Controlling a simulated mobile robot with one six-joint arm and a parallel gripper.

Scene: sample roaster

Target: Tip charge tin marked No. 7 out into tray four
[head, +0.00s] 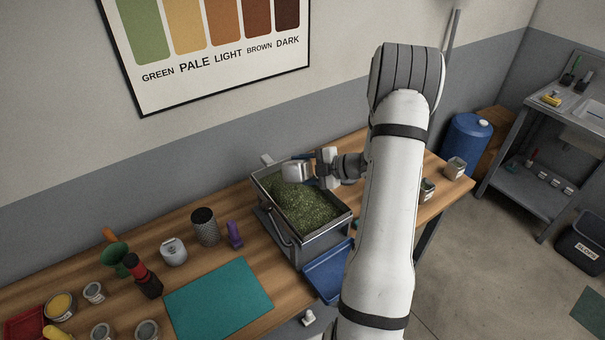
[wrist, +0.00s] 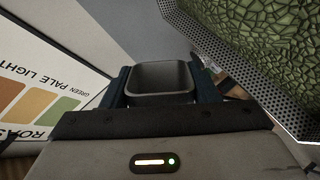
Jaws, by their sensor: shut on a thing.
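My gripper (head: 318,164) is shut on a small grey metal tin (head: 296,171). In the wrist view the tin (wrist: 160,92) sits between the two dark blue fingers, its square mouth showing a grey inside with no beans that I can see. No number is readable on it. The tin is held above the back of a metal tray (head: 336,222) full of green beans (head: 303,205). In the wrist view, the tray's perforated rim (wrist: 229,64) and beans (wrist: 262,40) fill the upper right, apart from the tin. The tray's number cannot be read.
A blue tray (head: 328,270) lies in front of the bean tray, partly behind my arm. Two small tins stand at the right table end, one here (head: 456,168).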

